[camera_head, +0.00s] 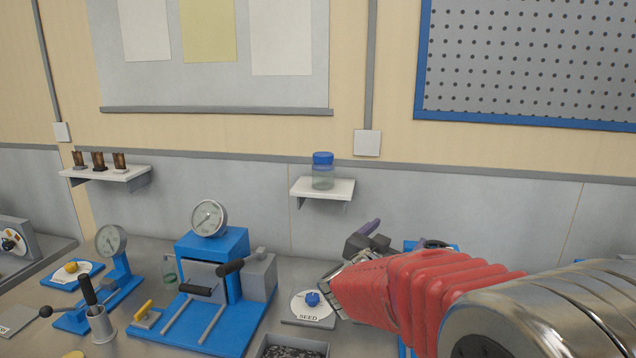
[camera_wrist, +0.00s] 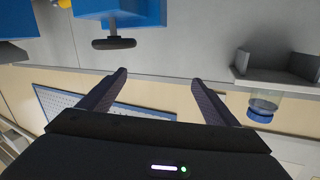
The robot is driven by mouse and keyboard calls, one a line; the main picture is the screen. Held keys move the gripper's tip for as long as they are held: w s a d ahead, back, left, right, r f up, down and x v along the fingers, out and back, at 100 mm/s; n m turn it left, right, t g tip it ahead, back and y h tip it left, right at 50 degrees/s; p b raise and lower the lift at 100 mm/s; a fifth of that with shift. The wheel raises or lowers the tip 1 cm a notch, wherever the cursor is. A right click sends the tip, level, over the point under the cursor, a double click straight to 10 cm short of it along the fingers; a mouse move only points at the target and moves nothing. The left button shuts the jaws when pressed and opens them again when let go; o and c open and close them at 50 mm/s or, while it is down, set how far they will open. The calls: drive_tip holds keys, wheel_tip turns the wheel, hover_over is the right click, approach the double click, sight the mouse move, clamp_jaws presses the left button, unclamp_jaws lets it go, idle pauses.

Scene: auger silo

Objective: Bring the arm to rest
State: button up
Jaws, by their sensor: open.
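My arm, with a red bellows sleeve, reaches in from the right in the head view. My gripper (camera_head: 366,238) is at its end, above the bench and below the jar shelf's height. In the wrist view my gripper (camera_wrist: 160,92) shows two dark fingers spread wide apart with nothing between them. The wrist picture is upside down, with the wall and pegboard low in it. The arm hides part of a blue device behind it.
A blue-lidded jar (camera_head: 322,171) stands on a small white shelf (camera_head: 340,190). A blue press with a gauge (camera_head: 208,218) stands left of the gripper. A dial marked SEED (camera_head: 312,305) and a metal bin (camera_head: 290,346) lie below it. A pegboard (camera_head: 530,60) hangs at upper right.

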drive_tip(key=s+a+r+n+g+y, duration=0.1)
drive_tip(key=s+a+r+n+y, duration=0.1)
drive_tip(key=s+a+n+y, duration=0.8)
drive_tip(key=s+d+f+g, duration=0.2)
drive_tip(key=s+f, duration=0.1)
drive_tip(key=s, duration=0.6)
drive_tip(key=s+d+f+m+g, duration=0.1)
drive_tip(key=s+d+f+g, duration=0.2)
drive_tip(key=s, duration=0.6)
drive_tip(key=s+d+f+g, duration=0.2)
drive_tip(key=s+f, duration=0.2)
drive_tip(key=s, duration=0.5)
drive_tip(key=shift+s+d+f+m+g+h, duration=0.2)
drive_tip(key=shift+m+g+h, duration=0.1)
drive_tip(key=shift+h, duration=0.1)
drive_tip(key=shift+a, duration=0.1)
